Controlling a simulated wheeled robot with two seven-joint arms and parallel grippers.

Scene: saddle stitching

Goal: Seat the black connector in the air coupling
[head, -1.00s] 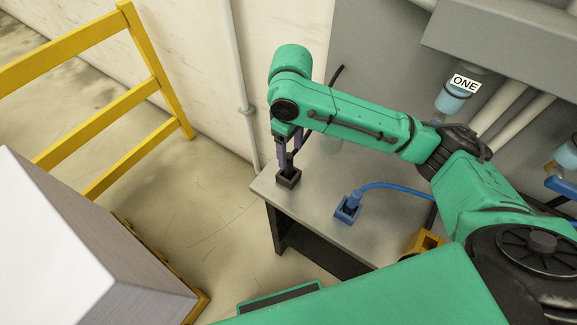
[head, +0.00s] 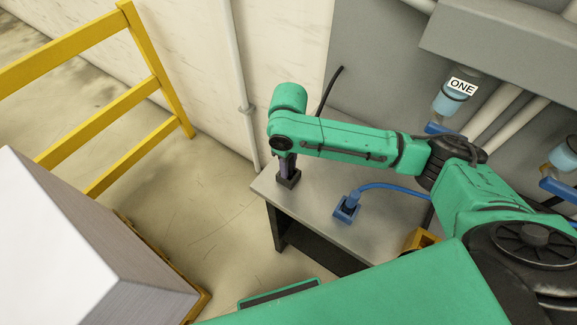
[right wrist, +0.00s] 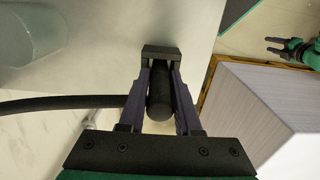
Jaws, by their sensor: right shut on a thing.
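The black connector (right wrist: 158,95) is a dark cylinder with a black hose (right wrist: 60,103) running off to the left in the right wrist view. My right gripper (right wrist: 160,82) is shut on it. The connector stands at a black block (head: 289,180) on the table's left end; the block also shows beyond the fingertips in the right wrist view (right wrist: 162,52). In the head view, my arm hides most of the connector. A blue-collared fitting labelled ONE (head: 449,103), apparently an air coupling, hangs on the wall unit. My left gripper (right wrist: 273,45) is small in the right wrist view, with its fingers apart.
A blue connector with a blue hose stands in a blue block (head: 346,211); a yellow block (head: 421,240) is nearer. Another blue-collared fitting (head: 565,153) is at the right edge. A yellow rail (head: 100,105) and a pale box (head: 80,250) are at left.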

